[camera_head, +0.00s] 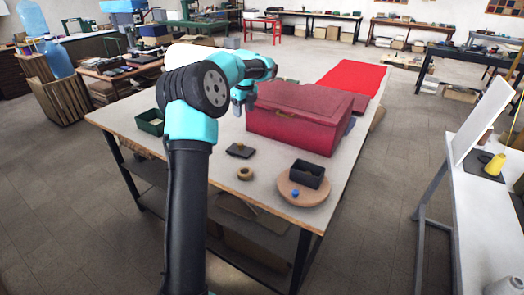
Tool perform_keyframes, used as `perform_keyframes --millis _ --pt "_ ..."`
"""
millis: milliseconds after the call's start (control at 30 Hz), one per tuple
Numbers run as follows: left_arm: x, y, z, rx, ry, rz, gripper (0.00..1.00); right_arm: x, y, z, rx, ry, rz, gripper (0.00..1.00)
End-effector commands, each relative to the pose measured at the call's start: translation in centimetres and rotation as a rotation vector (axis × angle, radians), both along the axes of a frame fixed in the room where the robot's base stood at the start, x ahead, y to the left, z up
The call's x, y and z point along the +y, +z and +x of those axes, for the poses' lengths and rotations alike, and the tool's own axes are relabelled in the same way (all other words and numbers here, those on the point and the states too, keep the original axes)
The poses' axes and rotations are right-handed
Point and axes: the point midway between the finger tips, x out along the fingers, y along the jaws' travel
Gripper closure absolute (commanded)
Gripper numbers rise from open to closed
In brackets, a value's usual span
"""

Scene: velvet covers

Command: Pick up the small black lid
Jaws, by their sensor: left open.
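A small, flat black piece, which looks like the lid (240,151), lies on the pale table left of the middle, with a small raised bit on top. A small open black box (307,173) stands on a round wooden board (304,197), with a blue ball (295,193) in front of it. My left gripper (238,110) is open, pointing down above the table, beyond the lid and apart from it. Nothing shows between its fingers. My right gripper is out of view.
A large dark red chest (296,117) stands just right of my left gripper. A tan ring (245,173) lies in front of the lid. A green bin (150,122) is at the table's left edge. A red cloth (352,76) lies at the far end.

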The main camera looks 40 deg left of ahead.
Motion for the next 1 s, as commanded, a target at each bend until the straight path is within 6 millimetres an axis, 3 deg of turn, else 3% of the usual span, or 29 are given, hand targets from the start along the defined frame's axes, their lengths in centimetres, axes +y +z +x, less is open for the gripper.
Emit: perform_keyframes --millis 267,433,1000 --pt "0.0 -0.1 0.0 0.000 0.001 0.000 0.43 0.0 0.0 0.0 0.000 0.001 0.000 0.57" --pt "0.1 -1.3 0.0 0.002 0.001 -0.001 0.43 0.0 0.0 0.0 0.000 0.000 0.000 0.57" --pt "1.2 -10.6 0.0 0.002 0.001 -0.002 0.43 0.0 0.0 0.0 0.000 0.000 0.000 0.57"
